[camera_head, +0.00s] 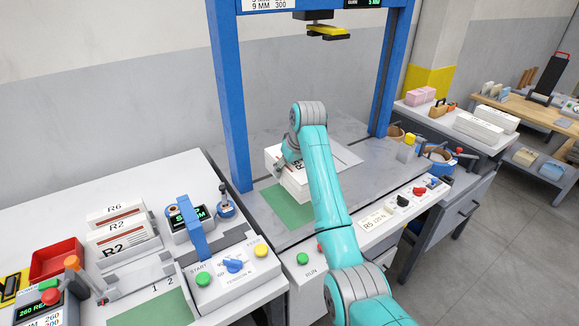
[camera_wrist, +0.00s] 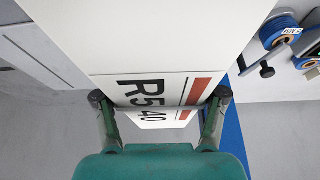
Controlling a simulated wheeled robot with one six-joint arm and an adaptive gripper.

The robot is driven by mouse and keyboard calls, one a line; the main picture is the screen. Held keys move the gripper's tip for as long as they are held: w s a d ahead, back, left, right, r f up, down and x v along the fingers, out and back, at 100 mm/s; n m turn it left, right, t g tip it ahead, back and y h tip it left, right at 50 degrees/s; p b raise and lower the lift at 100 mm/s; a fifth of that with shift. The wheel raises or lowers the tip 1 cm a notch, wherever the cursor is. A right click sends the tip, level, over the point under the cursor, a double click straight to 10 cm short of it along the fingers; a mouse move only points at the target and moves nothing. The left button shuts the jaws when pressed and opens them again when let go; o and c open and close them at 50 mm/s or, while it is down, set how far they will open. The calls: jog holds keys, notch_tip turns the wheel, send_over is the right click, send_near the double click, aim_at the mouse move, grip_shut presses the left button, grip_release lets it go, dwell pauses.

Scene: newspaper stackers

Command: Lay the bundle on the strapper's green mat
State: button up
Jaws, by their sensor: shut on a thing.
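My gripper (camera_head: 285,163) is shut on a white paper bundle (camera_head: 296,186) inside the blue-framed station. In the wrist view my gripper's fingers (camera_wrist: 160,106) hold the bundle (camera_wrist: 150,40) by its sides, close to a label reading R5 40. The arm hides part of the bundle in the head view. A green mat (camera_head: 287,211) shows in front of and below the bundle. I cannot tell whether the bundle touches the surface beneath. Another green mat (camera_head: 152,309) lies bare on the left bench, near the numbers 1 and 2.
Blue posts (camera_head: 231,100) flank the middle station, with a yellow-tipped head (camera_head: 329,33) above. The left bench has labelled bundles (camera_head: 122,238), a red bin (camera_head: 57,260) and a blue arch (camera_head: 193,226). A control panel (camera_head: 385,210) lines the station's front.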

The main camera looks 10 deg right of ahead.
jog(key=shift+s+a, duration=0.1)
jog(key=shift+a, duration=0.1)
jog(key=shift+f, duration=3.85)
jog(key=shift+f, duration=0.5)
jog(key=o, duration=1.8)
jog(key=shift+o, duration=0.5)
jog(key=shift+f, duration=0.1)
